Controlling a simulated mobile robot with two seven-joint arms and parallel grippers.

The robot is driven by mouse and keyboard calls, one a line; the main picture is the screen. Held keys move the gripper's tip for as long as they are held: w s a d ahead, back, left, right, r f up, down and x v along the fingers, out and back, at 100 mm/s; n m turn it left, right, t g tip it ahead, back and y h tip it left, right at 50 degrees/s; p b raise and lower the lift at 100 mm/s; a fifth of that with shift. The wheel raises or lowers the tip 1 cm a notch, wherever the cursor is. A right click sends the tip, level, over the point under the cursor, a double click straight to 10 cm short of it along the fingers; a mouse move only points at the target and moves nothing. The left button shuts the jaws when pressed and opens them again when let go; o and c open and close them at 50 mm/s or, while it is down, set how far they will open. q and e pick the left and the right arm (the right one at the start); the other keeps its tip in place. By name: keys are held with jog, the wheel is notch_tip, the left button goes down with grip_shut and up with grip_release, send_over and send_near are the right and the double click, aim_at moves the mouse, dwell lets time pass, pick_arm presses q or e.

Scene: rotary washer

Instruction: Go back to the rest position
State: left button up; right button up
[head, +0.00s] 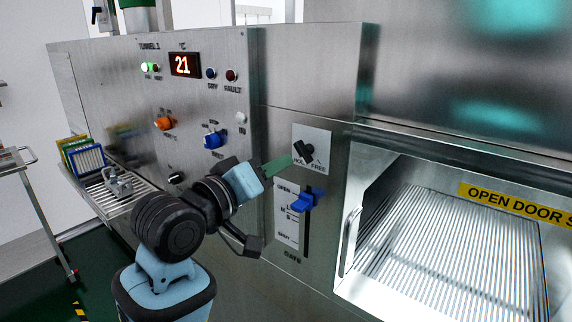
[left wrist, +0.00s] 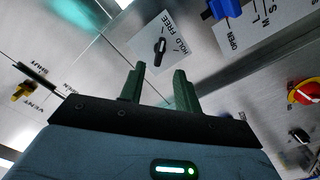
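My left gripper (head: 279,164) is raised in front of the steel washer panel, its green fingers pointing toward the black HOLD/FREE switch (head: 303,152). In the left wrist view the two green fingers (left wrist: 159,72) stand apart with nothing between them. The same switch (left wrist: 160,46) shows beyond the fingertips, and I see no contact with it. The blue slide lever (head: 305,200) sits high in its slot, below and to the right of the fingers. My right gripper is not in view.
The washer door opening (head: 445,240) is open at the right, with a ribbed floor and a handle (head: 349,240) at its edge. The control panel has a red display reading 21 (head: 185,64) and several knobs. A shelf (head: 110,195) with coloured frames (head: 85,158) juts out left.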

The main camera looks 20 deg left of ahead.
pick_arm(q)
jog(key=s+a+f+m+g+y, duration=0.1)
jog(key=s+f+g+y, duration=0.1)
jog(key=f, duration=1.4)
jog(key=s+a+f+m+g+y, duration=0.1)
jog(key=s+f+g, duration=0.1)
jog(key=f, duration=1.4)
jog(key=s+f+m+g+y, duration=0.1)
jog(key=s+f+m+g, duration=0.2)
jog(key=s+f, duration=1.8)
jog(key=shift+s+a+f+m, duration=0.2)
jog(key=shift+s+f+m, duration=0.15)
jog(key=shift+s+m, duration=0.3)
